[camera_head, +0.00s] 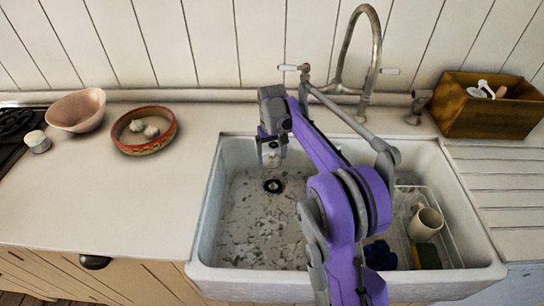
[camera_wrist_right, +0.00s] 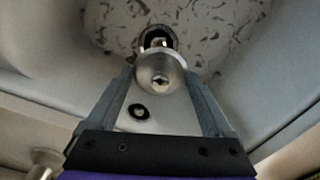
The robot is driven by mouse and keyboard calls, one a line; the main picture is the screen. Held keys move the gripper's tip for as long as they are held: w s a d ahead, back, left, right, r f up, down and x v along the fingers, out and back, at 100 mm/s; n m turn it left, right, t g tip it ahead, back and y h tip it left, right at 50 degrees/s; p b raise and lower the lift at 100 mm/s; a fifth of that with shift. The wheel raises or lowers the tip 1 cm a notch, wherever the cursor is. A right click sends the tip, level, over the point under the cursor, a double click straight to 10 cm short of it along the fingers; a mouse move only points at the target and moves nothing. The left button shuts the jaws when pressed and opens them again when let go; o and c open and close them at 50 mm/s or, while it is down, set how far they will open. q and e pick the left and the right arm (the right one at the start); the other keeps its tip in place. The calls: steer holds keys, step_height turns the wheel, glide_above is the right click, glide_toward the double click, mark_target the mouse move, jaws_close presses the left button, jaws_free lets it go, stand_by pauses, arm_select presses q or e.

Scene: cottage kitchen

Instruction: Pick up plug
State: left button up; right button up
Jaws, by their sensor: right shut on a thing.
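The plug (camera_wrist_right: 160,72) is a round, silvery metal piece with a small keyhole-like mark, seen close up in the right wrist view. My right gripper (camera_head: 271,153) is shut on it, one finger on each side, over the sink in the head view. The dark drain hole (camera_head: 273,186) in the sink floor lies just below the gripper in the head view. It also shows behind the plug in the right wrist view (camera_wrist_right: 158,38), partly hidden by it. My left gripper is not in view.
The white sink (camera_head: 213,205) has a speckled floor. A tall tap (camera_head: 377,50) rises behind it. A wire rack with a mug (camera_head: 426,222) stands at the sink's right. A red-rimmed bowl (camera_head: 145,148), a pink bowl (camera_head: 75,112) and a wooden box (camera_head: 490,118) stand on the counter.

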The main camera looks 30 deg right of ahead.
mark_target(272, 154)
arm_select(q)
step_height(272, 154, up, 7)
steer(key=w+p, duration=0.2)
steer(key=p, duration=0.4)
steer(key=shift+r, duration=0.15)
arm_select(e)
step_height(272, 154, up, 11)
steer(key=shift+f, duration=0.15)
